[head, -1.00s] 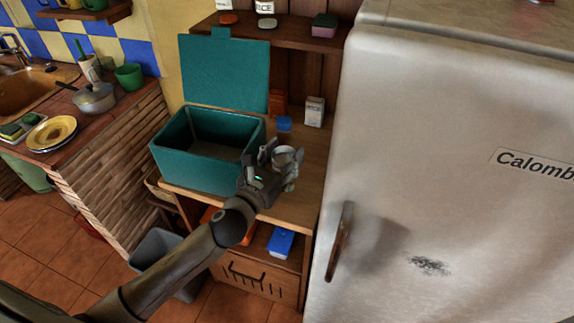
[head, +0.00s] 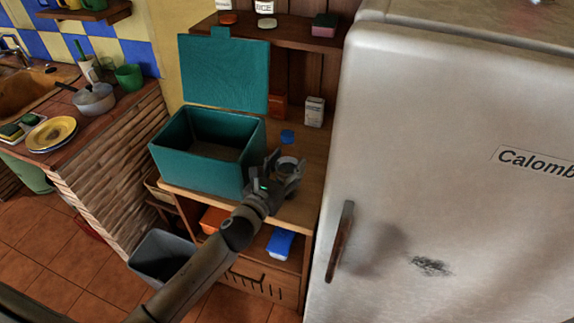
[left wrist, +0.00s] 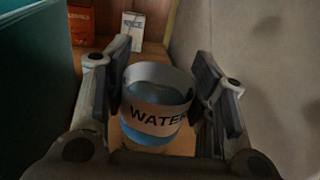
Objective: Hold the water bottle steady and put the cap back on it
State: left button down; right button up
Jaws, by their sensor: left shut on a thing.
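The water bottle (left wrist: 154,111) is a clear, open-topped cylinder with a white WATER band and blue inside, in the left wrist view. Its round top also shows in the head view (head: 288,163), over the wooden counter beside the teal box. My left gripper (head: 287,174) is shut on it, one finger on each side; the fingers show large in the left wrist view (left wrist: 160,103). I cannot tell whether its base touches the counter. A small blue round thing, apparently the cap (head: 287,136), is just behind the bottle. My right gripper is not in view.
The teal box (head: 209,178) with its lid raised stands left of the bottle. A fridge (head: 440,170) closes off the right. A white rice box (head: 315,112) and an orange box (head: 278,104) stand behind. Counter room around the bottle is narrow.

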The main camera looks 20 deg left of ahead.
pick_arm(q)
jog(key=shift+f, duration=0.1)
jog(key=c, duration=0.6)
grip_release()
jog(key=shift+s, duration=0.15)
jog(key=s+b, duration=0.1)
jog(key=s, duration=0.2)
jog(key=s+a, duration=0.1)
jog(key=s, duration=0.3)
jog(key=s+a+b, duration=0.1)
jog(key=s, duration=0.3)
jog(key=shift+s+a+b, duration=0.2)
jog(key=shift+s+b, duration=0.05)
jog(key=shift+b, duration=0.05)
